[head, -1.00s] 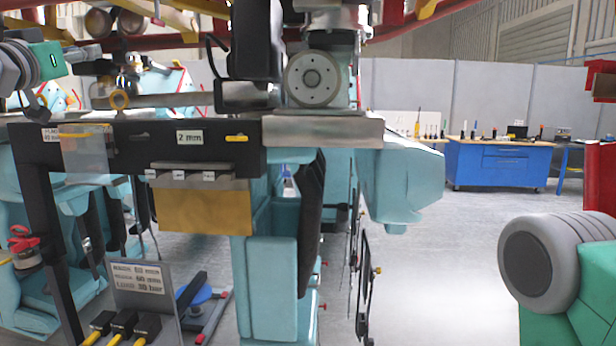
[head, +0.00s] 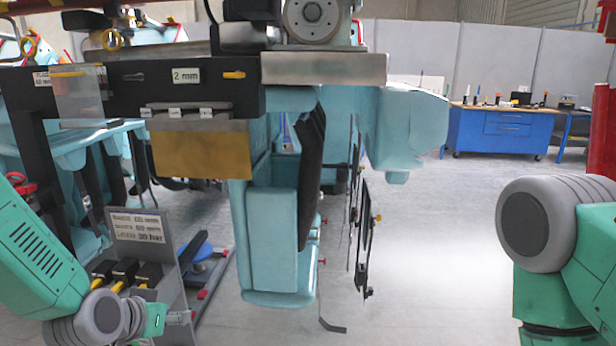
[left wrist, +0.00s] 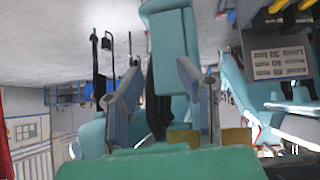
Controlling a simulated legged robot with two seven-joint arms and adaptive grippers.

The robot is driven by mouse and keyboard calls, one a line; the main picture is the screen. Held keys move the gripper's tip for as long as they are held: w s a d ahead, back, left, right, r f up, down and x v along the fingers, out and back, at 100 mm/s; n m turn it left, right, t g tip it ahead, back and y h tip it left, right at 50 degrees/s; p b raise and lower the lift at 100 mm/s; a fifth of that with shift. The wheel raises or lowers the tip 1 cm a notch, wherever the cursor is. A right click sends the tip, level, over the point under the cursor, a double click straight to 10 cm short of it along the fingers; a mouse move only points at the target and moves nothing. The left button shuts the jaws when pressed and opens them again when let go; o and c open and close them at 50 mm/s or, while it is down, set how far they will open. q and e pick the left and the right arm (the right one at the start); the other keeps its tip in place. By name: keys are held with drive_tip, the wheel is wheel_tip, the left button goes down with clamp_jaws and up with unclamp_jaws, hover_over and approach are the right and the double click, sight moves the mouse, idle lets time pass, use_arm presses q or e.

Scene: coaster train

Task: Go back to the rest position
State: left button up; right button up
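In the left wrist view my left gripper (left wrist: 163,105) shows two grey fingers spread apart. Nothing is held between them; teal train parts show behind the gap. My right arm's green and grey links show at the right edge of the head view, but the right gripper is out of the picture. The teal coaster train (head: 272,240) hangs in the middle.
A black bar with a "2 mm" label (head: 186,75) crosses the left, above a tan block (head: 202,155). A sign stand (head: 140,228) with black-and-yellow items stands below, close to my left wrist. A blue workbench (head: 500,132) is far back right.

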use_arm(q)
drive_tip(key=s+d+f+g+b, duration=0.15)
drive_tip(key=s+f+g, duration=0.25)
drive_tip(key=s+f, duration=1.15)
drive_tip(key=s+a+f+g+y+b, duration=0.1)
drive_tip(key=s+f, duration=0.3)
drive_tip(key=s, duration=0.5)
drive_tip(key=s+a+f+g+y+b, duration=0.1)
drive_tip(key=s+f+g+b, duration=0.1)
drive_tip(key=s+f, duration=0.3)
drive_tip(key=s+g, duration=0.1)
drive_tip(key=s, duration=0.2)
drive_tip(key=shift+s+a+n+g, duration=0.3)
drive_tip(key=shift+s+a, duration=0.1)
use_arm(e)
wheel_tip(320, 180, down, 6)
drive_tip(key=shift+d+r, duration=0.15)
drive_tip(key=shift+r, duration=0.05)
use_arm(q)
drive_tip(key=shift+d, duration=0.1)
drive_tip(key=shift+w+d, duration=0.15)
drive_tip(key=shift+d, duration=0.15)
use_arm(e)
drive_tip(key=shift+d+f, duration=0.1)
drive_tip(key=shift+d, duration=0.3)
use_arm(q)
drive_tip(key=shift+a, duration=0.3)
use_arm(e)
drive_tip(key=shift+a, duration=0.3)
